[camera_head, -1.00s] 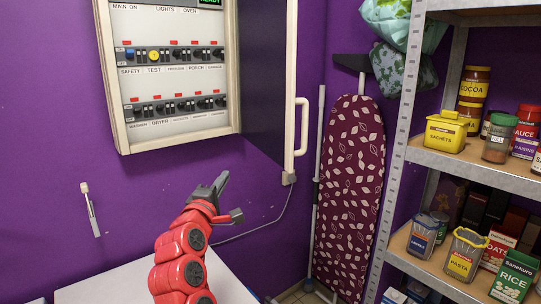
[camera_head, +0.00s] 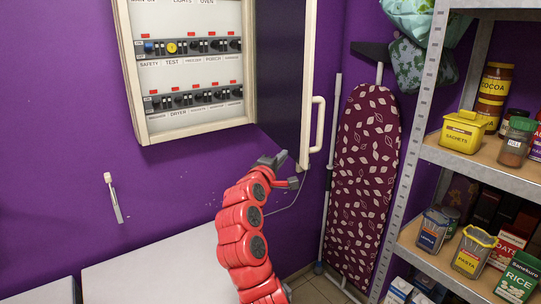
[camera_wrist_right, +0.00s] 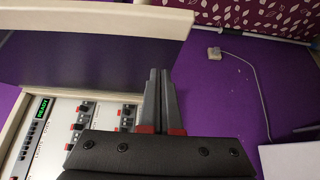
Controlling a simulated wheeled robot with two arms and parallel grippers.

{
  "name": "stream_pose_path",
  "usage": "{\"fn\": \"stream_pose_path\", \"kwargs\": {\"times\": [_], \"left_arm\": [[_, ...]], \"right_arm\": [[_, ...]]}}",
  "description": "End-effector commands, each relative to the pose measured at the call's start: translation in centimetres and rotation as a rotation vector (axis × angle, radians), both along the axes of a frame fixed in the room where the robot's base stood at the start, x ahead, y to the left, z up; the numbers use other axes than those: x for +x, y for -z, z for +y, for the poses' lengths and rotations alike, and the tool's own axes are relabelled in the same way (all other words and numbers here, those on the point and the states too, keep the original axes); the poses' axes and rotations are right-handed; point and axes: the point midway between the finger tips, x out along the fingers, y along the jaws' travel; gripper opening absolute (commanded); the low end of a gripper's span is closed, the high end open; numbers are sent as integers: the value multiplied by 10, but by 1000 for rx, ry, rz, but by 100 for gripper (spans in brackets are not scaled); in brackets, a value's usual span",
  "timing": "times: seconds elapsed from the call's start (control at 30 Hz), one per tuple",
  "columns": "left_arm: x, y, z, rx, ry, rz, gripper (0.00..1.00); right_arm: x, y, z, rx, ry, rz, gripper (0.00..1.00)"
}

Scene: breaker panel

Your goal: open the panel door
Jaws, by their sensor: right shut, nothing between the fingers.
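The breaker panel (camera_head: 190,119) hangs on the purple wall, with rows of switches showing. Its door (camera_head: 283,80) stands open, swung out to the right, with a dark inner face and a cream frame. A cream handle (camera_head: 318,125) is on the door's outer side. My right gripper (camera_head: 285,172) is at the lower part of the door, left of the handle. In the right wrist view its fingers (camera_wrist_right: 161,85) are together and empty, with the door (camera_wrist_right: 90,62) beside and beyond them. I cannot tell whether they touch the door. My left gripper is not in view.
A maroon ironing board (camera_head: 365,170) leans at the wall right of the door. Metal shelves (camera_head: 425,130) with jars and boxes stand farther right. A white surface (camera_head: 150,270) lies below the panel. A thin tool (camera_head: 113,198) hangs on the left wall.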

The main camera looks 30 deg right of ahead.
Motion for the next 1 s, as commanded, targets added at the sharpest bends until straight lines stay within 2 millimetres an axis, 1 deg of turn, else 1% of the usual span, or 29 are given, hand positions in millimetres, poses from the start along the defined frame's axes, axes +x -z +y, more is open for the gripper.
{"fn": "stream_pose_path", "kwargs": {"times": [0.03,0.13,0.5,0.6,0.67,0.73,0.87,1.0], "left_arm": [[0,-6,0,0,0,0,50],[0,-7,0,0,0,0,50],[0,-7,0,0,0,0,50],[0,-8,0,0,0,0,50],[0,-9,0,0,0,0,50],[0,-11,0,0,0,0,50],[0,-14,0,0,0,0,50],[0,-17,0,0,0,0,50]], "right_arm": [[-1,-2,-5,0,2,1,0],[-2,0,-11,-1,1,2,0],[-2,1,-13,-1,0,0,0],[-3,0,-19,-2,1,1,0],[-5,0,-30,-3,3,0,0],[-9,-1,-48,-4,6,1,0],[-14,-1,-87,-2,7,3,0],[-14,-2,-128,-1,6,3,0]]}}
